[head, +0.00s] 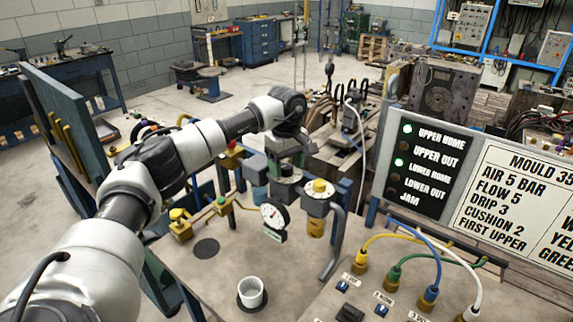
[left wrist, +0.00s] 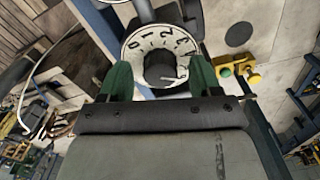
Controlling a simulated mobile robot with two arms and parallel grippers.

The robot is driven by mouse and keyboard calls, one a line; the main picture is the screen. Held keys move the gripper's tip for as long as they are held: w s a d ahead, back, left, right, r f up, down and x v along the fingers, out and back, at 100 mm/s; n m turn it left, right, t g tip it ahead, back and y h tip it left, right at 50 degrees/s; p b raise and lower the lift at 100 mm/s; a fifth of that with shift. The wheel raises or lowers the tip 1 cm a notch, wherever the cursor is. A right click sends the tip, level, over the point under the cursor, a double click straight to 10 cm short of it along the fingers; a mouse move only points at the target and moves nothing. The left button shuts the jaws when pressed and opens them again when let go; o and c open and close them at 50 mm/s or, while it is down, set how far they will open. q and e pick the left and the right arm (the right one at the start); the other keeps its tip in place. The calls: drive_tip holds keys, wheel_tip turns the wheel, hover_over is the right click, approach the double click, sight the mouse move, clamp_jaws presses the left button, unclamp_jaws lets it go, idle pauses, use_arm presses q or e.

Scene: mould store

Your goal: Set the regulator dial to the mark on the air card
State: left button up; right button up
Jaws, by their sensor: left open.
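The regulator dial (left wrist: 133,48) shows in the left wrist view as a white ring with black numerals, among them 0, 1 and 2, around a dark knob (left wrist: 158,66). My left gripper (left wrist: 161,76) is open, with one green finger on each side of the knob; I cannot tell whether they touch it. In the head view my left gripper (head: 286,172) is over the regulator and hides most of the dial. A card (head: 507,200) at the right reads "AIR 5 BAR". A round white pressure gauge (head: 274,217) stands in front of the regulator; its reading is too small to tell.
A yellow-topped unit (head: 319,189) stands close right of my left gripper. A white cup (head: 251,292) stands at the bench front. Coloured hoses (head: 405,238) rise at the right below a lamp panel (head: 417,166), with UPPER HOME and LOWER HOME lit.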

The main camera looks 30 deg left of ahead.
sight(286, 166)
use_arm(q)
wheel_tip(286, 166, up, 11)
drive_tip(key=b, duration=0.2)
drive_tip(key=shift+f, duration=0.15)
idle(0.5)
